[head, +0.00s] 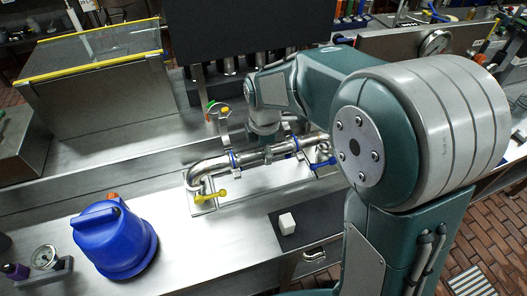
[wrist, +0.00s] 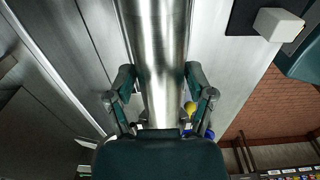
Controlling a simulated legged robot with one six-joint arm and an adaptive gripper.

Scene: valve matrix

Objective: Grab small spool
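A silver pipe assembly (head: 245,160) with blue clamps lies on the steel bench in the head view. No part is clearly marked as the small spool; a smooth silver pipe section (wrist: 162,60) fills the middle of the wrist view. My gripper (wrist: 160,77) has its fingers spread, one on each side of this pipe section. The fingertips look close to its sides, but I cannot tell if they touch. In the head view my wrist (head: 264,120) is above and behind the pipe assembly, and the fingers are mostly hidden.
A yellow-handled valve (head: 222,197) sits at the assembly's front left. A white cube (head: 287,223) rests on a dark mat (head: 310,220). A blue container (head: 113,240) stands at front left. A dark panel (head: 255,32) rises behind. The bench between container and pipes is clear.

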